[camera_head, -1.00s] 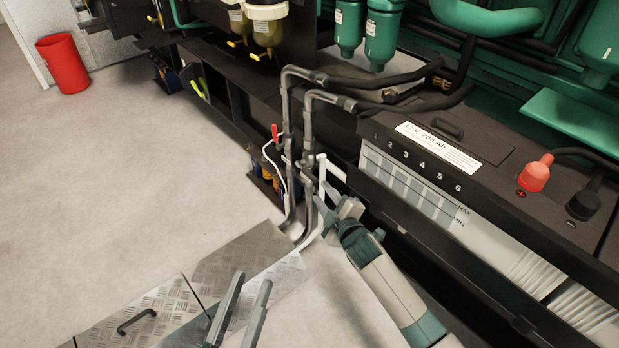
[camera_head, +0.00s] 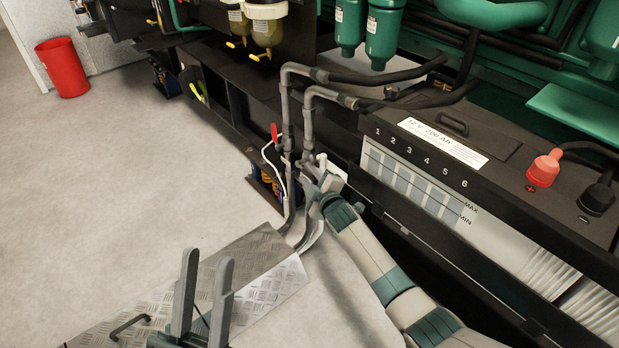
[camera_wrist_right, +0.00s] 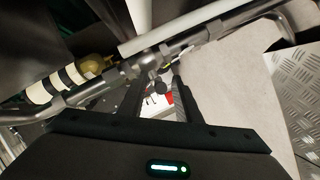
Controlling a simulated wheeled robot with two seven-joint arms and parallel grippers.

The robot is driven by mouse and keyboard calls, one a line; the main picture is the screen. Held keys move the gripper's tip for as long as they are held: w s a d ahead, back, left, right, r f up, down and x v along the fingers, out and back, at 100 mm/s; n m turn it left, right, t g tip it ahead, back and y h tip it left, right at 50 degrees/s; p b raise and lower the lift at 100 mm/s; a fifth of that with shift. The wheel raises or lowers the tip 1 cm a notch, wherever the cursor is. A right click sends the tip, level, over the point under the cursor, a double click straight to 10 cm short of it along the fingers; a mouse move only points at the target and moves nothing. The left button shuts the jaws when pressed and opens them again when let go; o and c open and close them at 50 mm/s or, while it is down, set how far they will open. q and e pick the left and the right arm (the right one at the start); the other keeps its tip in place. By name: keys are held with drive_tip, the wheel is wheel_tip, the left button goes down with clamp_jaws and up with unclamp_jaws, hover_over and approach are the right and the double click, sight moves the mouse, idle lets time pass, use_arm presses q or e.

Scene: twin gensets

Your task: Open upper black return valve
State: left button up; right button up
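Two grey pipes (camera_head: 308,125) run down beside the black frame, with valve fittings partway down. A red valve handle (camera_head: 274,133) shows on the left pipe. My right gripper (camera_head: 316,178) is at the right pipe's fittings and hides part of them. In the right wrist view, a metal valve body (camera_wrist_right: 150,62) sits on the pipe just beyond the fingertips. A small dark handle part (camera_wrist_right: 160,87) shows between the fingers (camera_wrist_right: 158,92), which are apart. I cannot tell whether they touch it. My left gripper (camera_head: 208,262) is open and empty at the lower left.
A battery box (camera_head: 430,165) with red and black terminals stands right of my right arm. Metal tread plates (camera_head: 265,265) lie below the pipes. Black hoses (camera_head: 400,75) lead right from the pipe tops. A red bin (camera_head: 62,68) stands far left; the floor there is clear.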

drive_tip(key=shift+c, duration=0.7)
clamp_jaws()
